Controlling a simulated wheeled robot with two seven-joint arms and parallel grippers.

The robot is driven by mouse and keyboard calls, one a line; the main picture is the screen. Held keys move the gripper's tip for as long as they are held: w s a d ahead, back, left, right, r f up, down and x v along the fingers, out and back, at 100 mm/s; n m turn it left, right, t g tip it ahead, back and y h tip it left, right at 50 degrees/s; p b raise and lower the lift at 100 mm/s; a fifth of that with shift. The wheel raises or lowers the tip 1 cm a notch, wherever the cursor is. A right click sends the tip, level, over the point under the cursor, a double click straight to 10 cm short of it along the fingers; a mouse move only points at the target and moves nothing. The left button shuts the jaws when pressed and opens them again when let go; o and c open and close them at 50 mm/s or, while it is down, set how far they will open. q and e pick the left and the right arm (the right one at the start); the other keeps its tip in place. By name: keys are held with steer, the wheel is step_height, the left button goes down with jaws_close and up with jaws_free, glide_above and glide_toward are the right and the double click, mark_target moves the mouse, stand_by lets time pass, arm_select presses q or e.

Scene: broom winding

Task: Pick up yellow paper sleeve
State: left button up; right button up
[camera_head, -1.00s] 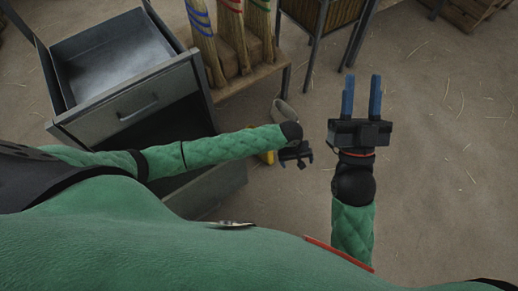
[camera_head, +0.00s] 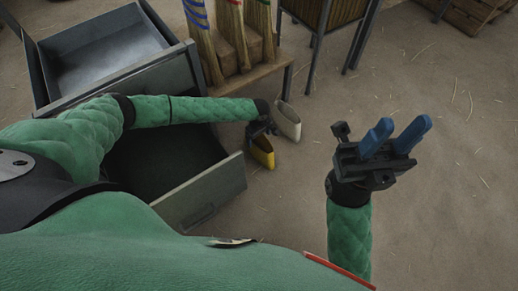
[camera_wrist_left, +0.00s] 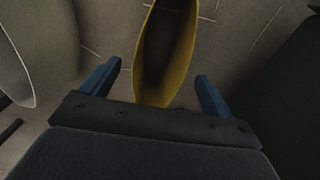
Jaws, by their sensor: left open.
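The yellow paper sleeve (camera_head: 263,152) is an open-topped pocket beside the bench end, just below my left gripper (camera_head: 262,130) in the head view. In the left wrist view the sleeve (camera_wrist_left: 158,85) lies with its open mouth between the two blue fingers of my left gripper (camera_wrist_left: 156,83). The fingers are apart, with gaps to the sleeve on both sides. Its lower end is hidden behind the gripper body. My right gripper (camera_head: 402,128) is open and empty, raised over the floor at the right.
A whitish sleeve (camera_head: 287,120) stands close beside the yellow one; it also shows in the left wrist view (camera_wrist_left: 35,45). A grey metal cabinet (camera_head: 115,95) has open drawers at the left. Brooms (camera_head: 231,35) stand on a wooden bench (camera_head: 255,78).

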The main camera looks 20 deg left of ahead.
arm_select(q)
steer(key=shift+f+b, duration=1.1)
steer(key=shift+f, duration=1.5)
steer(key=c, duration=1)
